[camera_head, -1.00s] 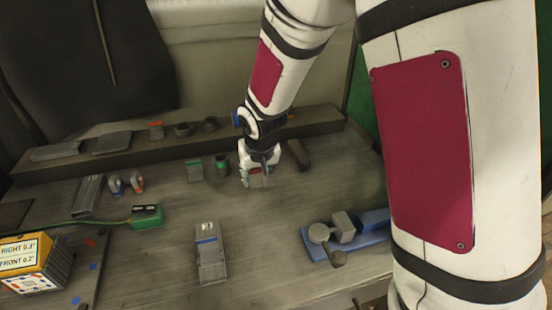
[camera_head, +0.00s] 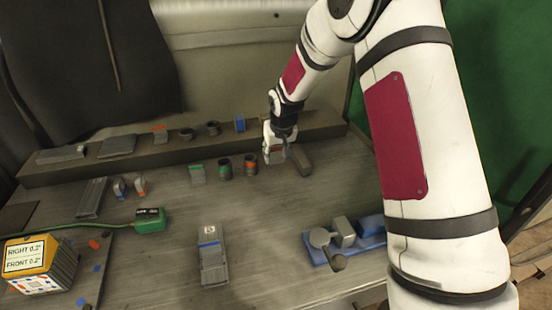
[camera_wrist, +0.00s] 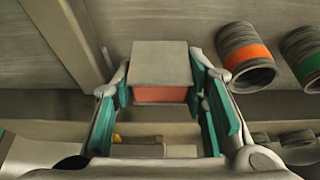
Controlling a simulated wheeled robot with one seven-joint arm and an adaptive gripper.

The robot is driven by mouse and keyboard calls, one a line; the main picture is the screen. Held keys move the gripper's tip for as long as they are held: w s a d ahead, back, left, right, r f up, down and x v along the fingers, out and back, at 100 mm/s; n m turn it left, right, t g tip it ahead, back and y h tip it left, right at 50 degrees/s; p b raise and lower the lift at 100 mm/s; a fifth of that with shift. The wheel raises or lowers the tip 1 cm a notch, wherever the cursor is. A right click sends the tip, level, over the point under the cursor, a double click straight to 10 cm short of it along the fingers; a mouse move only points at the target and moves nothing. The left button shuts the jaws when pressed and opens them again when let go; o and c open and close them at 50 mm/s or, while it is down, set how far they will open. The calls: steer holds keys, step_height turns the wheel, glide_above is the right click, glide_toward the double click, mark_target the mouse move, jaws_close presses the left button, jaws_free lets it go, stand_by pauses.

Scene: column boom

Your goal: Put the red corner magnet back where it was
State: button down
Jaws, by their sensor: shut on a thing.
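My gripper (camera_head: 274,157) is at the back right of the workbench, just in front of the raised shelf. It is shut on a grey block with a red band, which looks like the red corner magnet (camera_wrist: 160,66). In the wrist view the block sits between the two green finger pads (camera_wrist: 162,100), its red band facing the camera's lower side. In the head view the block is mostly hidden by the fingers. I cannot tell whether it touches the bench.
An orange-banded cylinder (camera_head: 250,165) and a green-banded one (camera_head: 224,169) stand just left of my gripper. The shelf (camera_head: 100,168) behind holds several pieces, including a blue-banded block (camera_head: 240,124). The bench centre is mostly clear.

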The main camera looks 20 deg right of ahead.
steer(key=shift+f, duration=1.15)
steer(key=shift+f, duration=0.15)
steer(key=c, duration=1)
jaws_free()
steer(key=shift+o, duration=0.2)
